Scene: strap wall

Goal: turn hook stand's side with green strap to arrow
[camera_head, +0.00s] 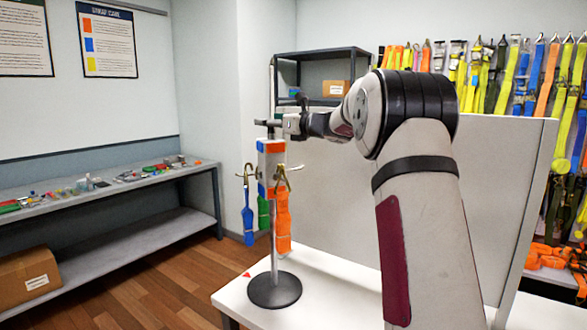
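The hook stand has a dark round base (275,291) and a thin post that rises through a block (271,166) with orange, white and blue faces. A blue strap (248,222) hangs from a gold hook at the left. An orange strap (284,222) hangs at the front right. The green strap (263,213) hangs behind, partly hidden by the post and the orange strap. A small red arrow (247,274) is on the white table, left of the base. My gripper (268,124) is at the post just above the block; its finger opening is too small to judge.
The white table (328,302) has bare space around the base. A light panel (325,210) stands behind my arm. A grey shelf (320,56) with a cardboard box is at the back. Several straps hang on the right wall. A workbench (110,186) stands at left.

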